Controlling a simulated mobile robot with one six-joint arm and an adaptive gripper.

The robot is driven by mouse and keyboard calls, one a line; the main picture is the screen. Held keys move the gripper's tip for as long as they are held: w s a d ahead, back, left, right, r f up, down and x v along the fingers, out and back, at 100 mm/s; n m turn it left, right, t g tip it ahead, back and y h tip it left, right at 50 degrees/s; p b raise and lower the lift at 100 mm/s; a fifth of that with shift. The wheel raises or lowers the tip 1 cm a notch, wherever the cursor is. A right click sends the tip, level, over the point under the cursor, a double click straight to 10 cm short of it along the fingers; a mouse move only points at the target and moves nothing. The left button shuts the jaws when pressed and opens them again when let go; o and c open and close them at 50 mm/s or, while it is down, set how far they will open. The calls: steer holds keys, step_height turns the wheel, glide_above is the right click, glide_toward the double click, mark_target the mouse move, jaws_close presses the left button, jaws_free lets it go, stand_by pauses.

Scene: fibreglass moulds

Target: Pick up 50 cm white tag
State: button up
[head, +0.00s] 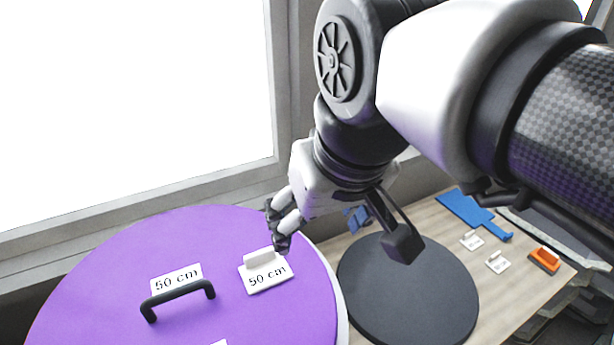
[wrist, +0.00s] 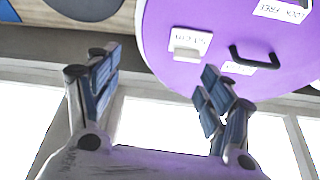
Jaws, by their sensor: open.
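The white tag (head: 267,283) marked "50 cm", with a raised white grip block, lies on the right part of a purple round mould (head: 100,270). It also shows in the wrist view (wrist: 187,43), where its print is too small to read well. My gripper (head: 279,227) is above the tag in the head view, apart from it as far as I can tell. Its two fingers (wrist: 160,62) are spread with nothing between them. A flat white label (head: 177,278), also reading "50 cm", is on the mould left of the tag.
A black handle (head: 178,298) rises from the mould in front of the flat label. To the right, a wooden table holds a dark disc (head: 408,300), a blue flat tool (head: 467,209), two small white tagged pieces (head: 472,240) and an orange block (head: 545,260). A window frame stands behind.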

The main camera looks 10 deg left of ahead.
steer(key=n, duration=0.1)
glide_toward(260, 253)
steer(key=f, duration=0.2)
steer(key=shift+w+d+f, duration=0.1)
steer(key=shift+w+f, duration=0.2)
steer(key=shift+f, duration=0.05)
steer(key=x, duration=0.4)
steer(key=a+p+x, duration=0.1)
steer(key=x, duration=0.1)
steer(key=shift+w, duration=0.2)
steer(key=shift+s+d, duration=0.1)
steer(key=shift+c, duration=0.5)
steer(key=c, duration=1)
steer(key=shift+r, duration=0.1)
